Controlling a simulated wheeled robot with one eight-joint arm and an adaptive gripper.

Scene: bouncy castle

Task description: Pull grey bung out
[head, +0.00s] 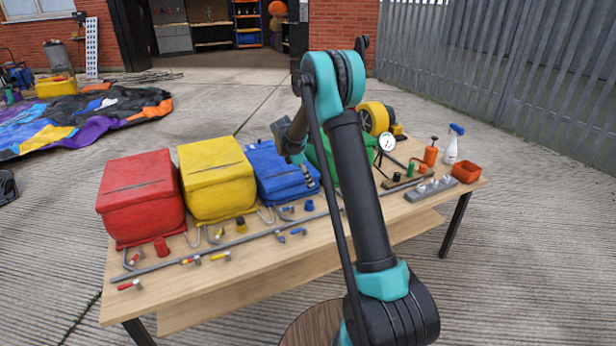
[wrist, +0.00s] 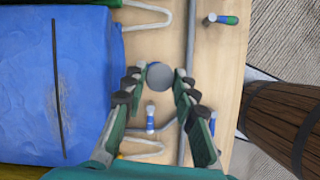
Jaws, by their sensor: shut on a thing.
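The grey bung (wrist: 160,76) shows in the wrist view as a round grey disc, with a little blue showing at its upper left edge. My gripper (wrist: 161,78) has its two fingertips on either side of the disc, shut on it. In the head view my gripper (head: 311,186) reaches down in front of the blue box (head: 278,172). A small blue piece (head: 309,205) is just below the fingertips there. The grey bung cannot be made out in the head view. The blue box also shows at the left of the wrist view (wrist: 25,85).
Red (head: 138,195) and yellow (head: 215,180) boxes stand left on the wooden table (head: 190,295). A grey rod (head: 200,251) and several small valves lie along its front. A wooden barrel (wrist: 290,120) stands beside the table. A spray bottle (head: 451,148) and red tray (head: 466,173) are right.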

